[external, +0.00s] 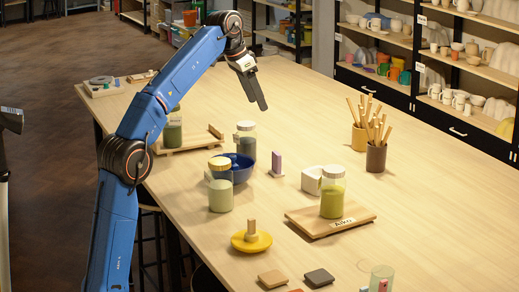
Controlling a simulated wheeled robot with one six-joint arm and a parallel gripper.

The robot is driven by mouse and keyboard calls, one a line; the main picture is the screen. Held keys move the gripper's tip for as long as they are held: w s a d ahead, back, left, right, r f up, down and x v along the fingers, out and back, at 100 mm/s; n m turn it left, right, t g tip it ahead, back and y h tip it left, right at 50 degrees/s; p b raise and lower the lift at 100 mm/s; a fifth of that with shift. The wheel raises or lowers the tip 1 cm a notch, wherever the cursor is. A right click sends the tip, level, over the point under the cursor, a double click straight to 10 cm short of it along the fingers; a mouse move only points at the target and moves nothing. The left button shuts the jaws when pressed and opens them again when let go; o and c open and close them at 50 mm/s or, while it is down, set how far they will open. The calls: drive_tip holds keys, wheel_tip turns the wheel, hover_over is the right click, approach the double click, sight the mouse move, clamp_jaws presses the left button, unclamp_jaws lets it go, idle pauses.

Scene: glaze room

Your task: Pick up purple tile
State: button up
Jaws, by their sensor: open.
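A small purple tile (277,162) stands upright near the middle of the table, on or in a small light base (277,174). It is just right of a dark blue bowl (241,172). My gripper (258,98) is open and empty. It hangs above the table with its fingers pointing down, higher in the picture than the tile and apart from it. One finger largely hides the other from this side.
Glaze jars (220,190) and a yellow dish (251,243) stand left of and in front of the tile. A white container (312,180) and a wooden board with a green jar (333,197) are to its right.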

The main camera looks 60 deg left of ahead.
drive_tip(key=w+a+f, duration=0.2)
drive_tip(key=w+a, duration=0.1)
drive_tip(key=a, duration=0.1)
approach(274, 153)
drive_tip(key=x, duration=0.6)
drive_tip(key=shift+w+f, duration=0.25)
drive_tip(key=shift+w, duration=0.15)
drive_tip(key=shift+s+x, duration=0.1)
drive_tip(key=shift+x, duration=1.25)
drive_tip(key=shift+s+x, duration=0.15)
drive_tip(key=shift+x, duration=1.15)
drive_tip(key=shift+d+f, duration=0.1)
drive_tip(key=shift+d, duration=0.1)
drive_tip(key=c, duration=1.2)
